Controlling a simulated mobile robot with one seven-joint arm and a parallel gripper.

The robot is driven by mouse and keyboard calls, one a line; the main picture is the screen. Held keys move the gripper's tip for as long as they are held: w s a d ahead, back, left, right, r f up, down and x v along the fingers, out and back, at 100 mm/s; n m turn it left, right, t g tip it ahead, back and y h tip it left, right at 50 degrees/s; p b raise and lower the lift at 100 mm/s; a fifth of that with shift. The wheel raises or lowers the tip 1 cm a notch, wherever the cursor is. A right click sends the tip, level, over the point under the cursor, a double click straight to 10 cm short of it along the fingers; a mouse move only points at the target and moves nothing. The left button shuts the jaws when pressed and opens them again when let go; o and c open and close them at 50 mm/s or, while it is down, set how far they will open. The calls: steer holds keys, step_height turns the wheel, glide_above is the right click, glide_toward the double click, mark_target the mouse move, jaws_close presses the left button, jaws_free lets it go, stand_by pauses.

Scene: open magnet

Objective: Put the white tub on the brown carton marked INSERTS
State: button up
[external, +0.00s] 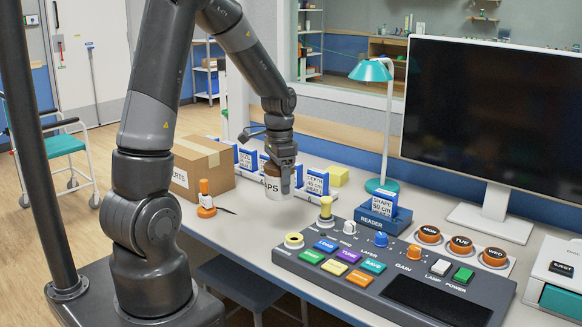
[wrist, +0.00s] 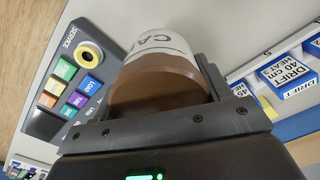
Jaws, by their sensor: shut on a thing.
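The white tub (external: 271,187) has a brown lid and dark lettering, of which "APS" shows in the external view. My gripper (external: 280,175) is shut on the tub and points down. The tub, with its brown lid (wrist: 160,85), sits between the fingers in the wrist view. I cannot tell whether its base touches the desk. The brown carton (external: 213,158) stands on the desk to the left of my gripper. It is taped shut on top, and its white label shows only "ERTS"; my arm hides the rest.
Blue-and-white cards in holders (external: 316,183) stand right beside and behind the tub. A control panel (external: 390,275), a blue reader (external: 383,218) and a teal lamp (external: 371,71) are to the right.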

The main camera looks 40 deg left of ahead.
steer(key=w+a+r+n, duration=0.15)
steer(key=a+r, duration=0.35)
steer(key=a, duration=0.5)
steer(key=w+a+r, duration=0.2)
steer(key=a+r, duration=0.3)
steer(key=a, duration=0.4)
steer(key=w+a+r+n, duration=0.15)
steer(key=a+r, duration=0.35)
steer(key=a, duration=0.5)
glide_toward(193, 147)
steer(key=shift+d+m, duration=0.3)
steer(key=shift+m, duration=0.1)
steer(key=shift+a+f, duration=0.35)
steer(key=shift+f, duration=1.85)
steer(key=o, duration=0.6)
steer(key=shift+f, duration=0.2)
steer(key=shift+c, duration=0.2)
steer(key=o, duration=0.5)
steer(key=shift+c, duration=0.2)
